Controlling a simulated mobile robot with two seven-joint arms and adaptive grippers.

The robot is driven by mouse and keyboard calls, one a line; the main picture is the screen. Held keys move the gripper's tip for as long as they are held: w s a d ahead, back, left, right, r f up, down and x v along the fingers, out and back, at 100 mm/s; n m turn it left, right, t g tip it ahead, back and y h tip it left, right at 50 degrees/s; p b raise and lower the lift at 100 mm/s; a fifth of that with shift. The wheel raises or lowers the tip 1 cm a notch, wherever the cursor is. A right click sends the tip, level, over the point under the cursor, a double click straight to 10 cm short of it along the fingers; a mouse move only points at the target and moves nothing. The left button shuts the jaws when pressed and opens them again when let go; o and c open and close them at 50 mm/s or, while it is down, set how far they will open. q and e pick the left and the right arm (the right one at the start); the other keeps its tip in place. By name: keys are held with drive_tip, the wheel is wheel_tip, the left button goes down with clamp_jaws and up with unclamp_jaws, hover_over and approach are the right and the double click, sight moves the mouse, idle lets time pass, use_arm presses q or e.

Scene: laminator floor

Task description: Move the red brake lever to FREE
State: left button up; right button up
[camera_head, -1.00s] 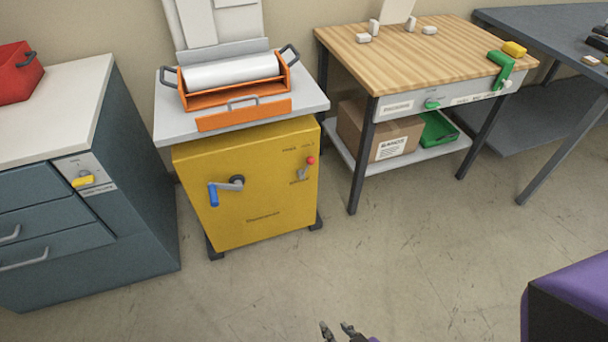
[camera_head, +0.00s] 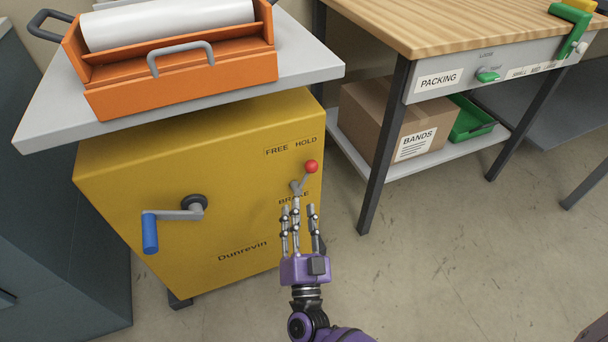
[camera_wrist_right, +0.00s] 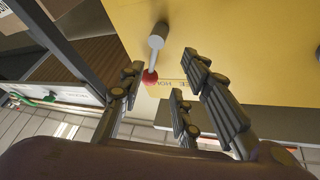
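The brake lever (camera_head: 305,179) is on the front of the yellow cabinet (camera_head: 215,150), a grey arm with a red knob (camera_head: 311,166). It tilts up and right toward the word HOLD; the word FREE is to the left of HOLD. My right gripper (camera_head: 299,210) is open and empty just below the lever, its fingers pointing up at it. In the right wrist view the red knob (camera_wrist_right: 149,76) shows between the spread fingertips of the right gripper (camera_wrist_right: 160,80). I cannot tell whether any finger touches it. My left gripper is not in view.
A blue-handled crank (camera_head: 150,232) sticks out left of the lever. The grey top with an orange tray (camera_head: 190,88) overhangs the cabinet. A packing bench (camera_head: 440,82) with a cardboard box (camera_head: 375,125) and green bin stands to the right. The floor between is clear.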

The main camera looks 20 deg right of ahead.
sight(307, 176)
drive_tip(key=shift+m+h, duration=0.4)
drive_tip(key=shift+h, duration=0.2)
drive_tip(key=w+d+r, duration=0.2)
drive_tip(key=w, duration=0.1)
drive_tip(key=w+d+r+b, duration=0.1)
drive_tip(key=w+r, duration=0.1)
drive_tip(key=shift+w+d, duration=0.25)
drive_tip(key=shift+d, duration=0.05)
clamp_jaws()
